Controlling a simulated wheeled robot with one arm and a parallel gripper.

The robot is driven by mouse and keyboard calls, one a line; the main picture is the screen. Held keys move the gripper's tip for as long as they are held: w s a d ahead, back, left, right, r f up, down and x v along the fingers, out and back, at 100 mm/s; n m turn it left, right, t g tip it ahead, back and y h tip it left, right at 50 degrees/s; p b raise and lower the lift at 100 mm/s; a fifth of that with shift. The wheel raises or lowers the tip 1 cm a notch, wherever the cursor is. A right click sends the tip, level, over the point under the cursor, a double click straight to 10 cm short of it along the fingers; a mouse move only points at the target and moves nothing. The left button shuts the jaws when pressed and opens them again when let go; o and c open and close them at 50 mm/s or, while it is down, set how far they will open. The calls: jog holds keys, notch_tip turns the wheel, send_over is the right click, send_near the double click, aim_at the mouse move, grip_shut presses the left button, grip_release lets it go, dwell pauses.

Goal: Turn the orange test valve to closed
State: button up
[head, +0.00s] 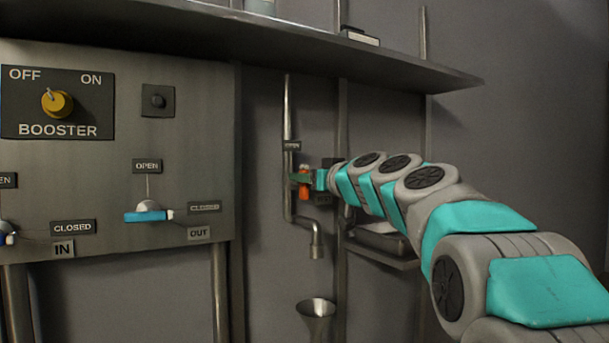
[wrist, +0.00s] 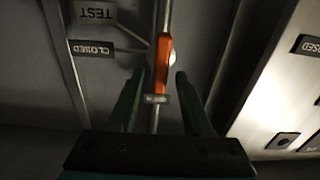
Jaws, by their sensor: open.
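The orange test valve handle (head: 304,191) sits on a thin vertical pipe on the back wall, partly covered by my gripper in the head view. In the wrist view the handle (wrist: 164,62) lies in line with the pipe, one end near the small OPEN label (wrist: 157,99). The CLOSED label (wrist: 92,48) and TEST label (wrist: 95,12) are off to its left, upside down. My gripper (head: 302,179) is at the handle. In the wrist view its green fingers (wrist: 158,76) are open, one on each side of the handle's near part. I see a gap on both sides.
A grey panel (head: 190,80) with a BOOSTER knob (head: 57,103) and a blue-handled valve (head: 146,213) stands to the left. A shelf (head: 300,38) runs overhead. A funnel (head: 316,310) is below the pipe's spout (head: 316,245). A small ledge (head: 385,250) is under my arm.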

jog(key=shift+w+a, duration=0.35)
jog(key=shift+w, duration=0.15)
grip_shut()
dwell(0.3)
